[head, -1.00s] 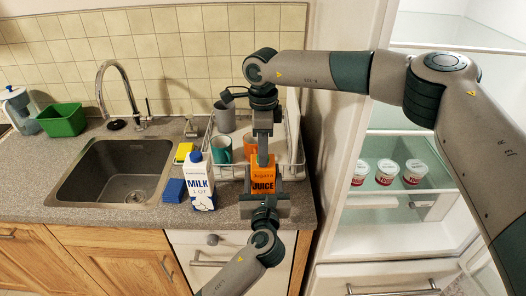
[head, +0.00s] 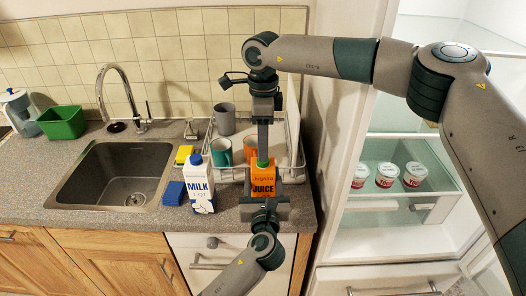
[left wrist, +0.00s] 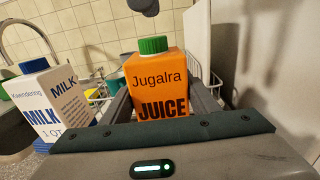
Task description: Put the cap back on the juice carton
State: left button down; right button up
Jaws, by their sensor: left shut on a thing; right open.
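The orange juice carton (head: 263,182) stands upright near the counter's front edge. It also shows in the left wrist view (left wrist: 158,85). My left gripper (head: 264,200) is shut on the carton, one finger on each side. The green cap (left wrist: 153,45) sits upright on top of the carton; it also shows in the head view (head: 262,163). My right gripper (head: 263,152) is open and points down just above the cap. In the left wrist view its dark tip shows at the top edge, apart from the cap.
A blue-and-white milk carton (head: 198,184) stands left of the juice. A dish rack (head: 291,172) with cups is behind. A blue sponge (head: 174,193) and the sink (head: 117,172) lie further left. The open fridge (head: 400,215) is at right.

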notch_tip(320, 180, up, 8)
dwell(0.4)
jog(key=shift+f, duration=0.1)
pick_arm(q)
jog(key=c, duration=0.6)
grip_release()
jog(key=shift+s+f, duration=0.1)
jog(key=shift+s, duration=0.4)
pick_arm(e)
notch_tip(320, 180, down, 4)
jog(key=b, duration=0.4)
pick_arm(q)
jog(key=shift+s+d, duration=0.15)
jog(key=shift+s, duration=3.95)
jog(key=shift+s+d, duration=0.1)
jog(key=shift+s, duration=3.95)
